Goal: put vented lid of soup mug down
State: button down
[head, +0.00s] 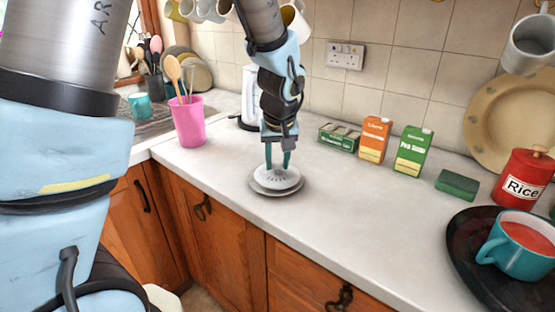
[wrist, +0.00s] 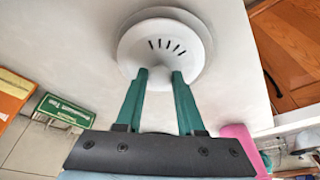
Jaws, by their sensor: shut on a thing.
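The vented lid (head: 276,180) is a round pale-grey disc with a row of dark slots. It is level, at or just above the white worktop near its front edge. My gripper (head: 277,165) points straight down and is shut on the lid. In the wrist view, the green fingers (wrist: 160,75) meet the lid (wrist: 165,52) near its middle, and the slots show beyond them. A grey rim shows around the lid's edge; I cannot tell whether it is shadow or another disc. The teal soup mug (head: 522,258), with red contents, stands uncovered at the right.
The mug is on a black tray (head: 467,250). A pink utensil cup (head: 188,124) stands left of my gripper. An orange carton (head: 374,140), a green carton (head: 412,151) and a green box (head: 339,138) stand behind. The worktop (head: 365,215) right of the lid is clear.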

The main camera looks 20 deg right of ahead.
jog(key=shift+f, duration=0.1)
jog(key=shift+f+b, duration=0.4)
jog(key=shift+b, duration=0.05)
jog(key=c, duration=0.5)
grip_release()
jog(key=shift+r, duration=0.15)
